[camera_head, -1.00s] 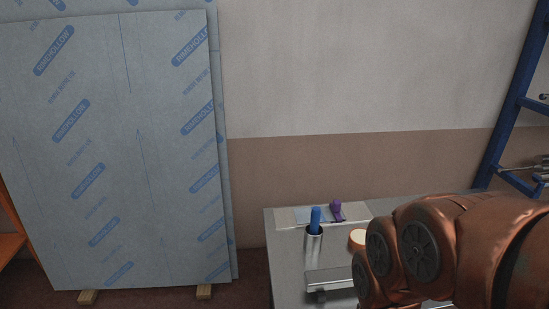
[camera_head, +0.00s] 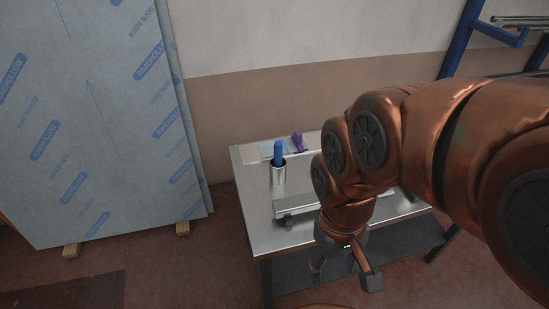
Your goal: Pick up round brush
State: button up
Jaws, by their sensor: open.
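A metal table (camera_head: 255,215) stands ahead of me. On it is a silver cup (camera_head: 278,175) with a blue upright thing (camera_head: 278,150) sticking out of its top; it may be the handle of the round brush, but no bristles show. A small purple object (camera_head: 297,141) is behind it to the right, on a pale flat sheet. My gripper (camera_head: 345,272) points down in front of the table, right of and nearer to me than the cup. It is open, with nothing seen between its fingers, and is clear of the cup.
A grey metal bar or profile (camera_head: 300,205) lies across the table, partly behind my arm. My arm hides the table's right part. Wrapped blue-printed panels (camera_head: 95,130) lean at the left on wooden blocks. A blue rack (camera_head: 462,40) stands at the right.

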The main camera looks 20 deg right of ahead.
aim_at(278, 145)
jog(key=z, duration=0.1)
jog(key=k, duration=0.65)
jog(key=u, duration=0.85)
jog(key=k, duration=0.55)
jog(key=u, duration=1)
jog(key=i, duration=1.2)
jog(key=z, duration=0.8)
jog(key=i, duration=0.75)
jog(key=z, duration=1.1)
jog(key=i, duration=0.3)
jog(key=z, duration=0.3)
